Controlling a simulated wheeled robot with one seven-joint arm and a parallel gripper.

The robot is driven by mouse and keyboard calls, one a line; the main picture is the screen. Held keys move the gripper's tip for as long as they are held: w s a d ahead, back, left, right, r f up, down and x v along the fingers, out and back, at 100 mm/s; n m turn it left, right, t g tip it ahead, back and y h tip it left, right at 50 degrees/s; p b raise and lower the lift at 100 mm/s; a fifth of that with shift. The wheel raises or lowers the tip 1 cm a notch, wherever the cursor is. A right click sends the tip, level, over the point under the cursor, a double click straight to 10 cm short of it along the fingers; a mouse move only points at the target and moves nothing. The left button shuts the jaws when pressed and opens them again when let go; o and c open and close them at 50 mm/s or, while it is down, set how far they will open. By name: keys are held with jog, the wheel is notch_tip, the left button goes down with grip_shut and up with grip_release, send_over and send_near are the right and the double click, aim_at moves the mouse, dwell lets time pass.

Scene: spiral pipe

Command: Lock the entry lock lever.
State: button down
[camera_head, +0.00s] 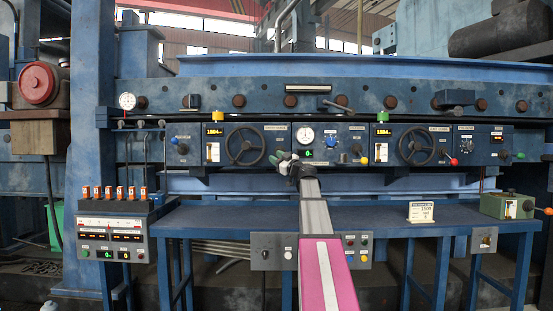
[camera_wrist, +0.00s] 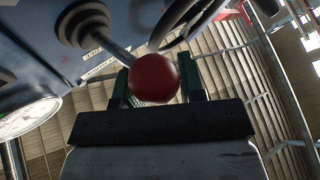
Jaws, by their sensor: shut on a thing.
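The lever is a metal rod from a dark round base on the blue panel, ending in a red ball knob (camera_wrist: 155,80) in the wrist view. My gripper (camera_wrist: 157,88) has its two dark green fingers on either side of the knob and is shut on it. In the head view my gripper (camera_head: 284,158) is at the panel front, between the left handwheel and the white gauge. There my gripper and arm hide most of the lever. Whether this is the entry lock lever cannot be read from the labels.
The left handwheel (camera_head: 246,145) and the white gauge (camera_head: 305,136) are close beside my gripper. A second handwheel (camera_head: 416,146) and another red-knobbed lever (camera_head: 453,162) are farther right. A blue table (camera_head: 220,217) stands below the panel, and a small control box (camera_head: 272,251) hangs at its front.

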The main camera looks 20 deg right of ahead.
jog(key=shift+w+d+f+h, duration=0.1)
jog(key=shift+d+f+h, duration=0.1)
jog(key=shift+f, duration=0.25)
jog(key=shift+w+d+f+h, duration=0.1)
jog(key=shift+f+h, duration=0.1)
jog(key=shift+f, duration=0.2)
jog(key=c, duration=0.7)
grip_release()
jog(key=shift+a, duration=0.1)
jog(key=shift+w+d+r, duration=0.1)
jog(key=shift+d, duration=0.1)
jog(key=shift+y, duration=0.6)
jog(key=shift+s+a+r+v, duration=0.15)
jog(key=shift+s+r+v, duration=0.05)
jog(key=shift+v, duration=1.55)
jog(key=shift+s+a+r+v, duration=0.15)
jog(key=shift+s+a+v, duration=0.05)
jog(key=shift+v, duration=1.6)
jog(key=shift+s+a+r+v, duration=0.15)
jog(key=shift+r+v, duration=0.05)
jog(key=shift+v, duration=1.55)
